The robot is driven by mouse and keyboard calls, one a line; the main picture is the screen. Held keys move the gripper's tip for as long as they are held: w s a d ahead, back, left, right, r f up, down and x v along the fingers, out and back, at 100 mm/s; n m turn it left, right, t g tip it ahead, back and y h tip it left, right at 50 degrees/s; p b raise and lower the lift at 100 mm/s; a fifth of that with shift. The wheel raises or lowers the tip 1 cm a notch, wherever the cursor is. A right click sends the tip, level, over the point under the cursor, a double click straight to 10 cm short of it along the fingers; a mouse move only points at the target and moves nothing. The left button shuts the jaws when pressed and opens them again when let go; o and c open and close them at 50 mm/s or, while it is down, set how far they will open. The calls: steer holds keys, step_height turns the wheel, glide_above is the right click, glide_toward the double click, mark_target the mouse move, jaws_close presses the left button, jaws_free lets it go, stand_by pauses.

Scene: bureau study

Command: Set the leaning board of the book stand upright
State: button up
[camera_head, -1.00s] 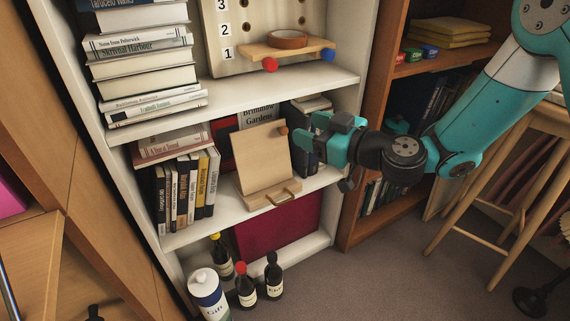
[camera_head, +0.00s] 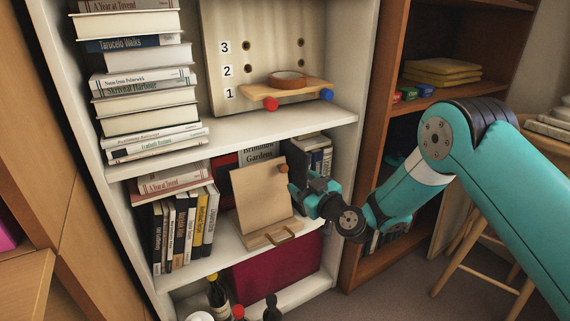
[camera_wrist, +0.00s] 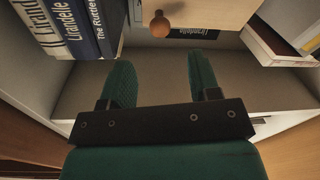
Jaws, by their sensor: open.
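The book stand stands on the middle shelf of the white bookcase. Its light wooden board (camera_head: 262,203) leans back, and a brown knob (camera_head: 283,168) sits near its upper right edge. The stand's wooden base (camera_head: 270,236) has a brass-coloured handle at the front. My gripper (camera_head: 302,190) is at the right side of the board, close to the knob. In the wrist view my gripper (camera_wrist: 163,85) has its two green fingers apart with nothing between them. The knob (camera_wrist: 160,24) and part of the board (camera_wrist: 205,12) show beyond the fingertips. Contact is not visible.
Upright books (camera_head: 184,228) stand left of the stand, and more books (camera_head: 313,155) stand behind on the right. The shelf above (camera_head: 235,133) holds a pegboard with a small ledge and a book stack. Bottles (camera_head: 218,291) stand below.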

mark_target(285, 170)
steer(key=x, duration=0.7)
steer(key=shift+w+a+f+b, duration=0.1)
steer(key=shift+w+a+b, duration=0.15)
steer(key=shift+b, duration=0.05)
steer(key=shift+w+a, duration=0.35)
steer(key=shift+w, duration=0.15)
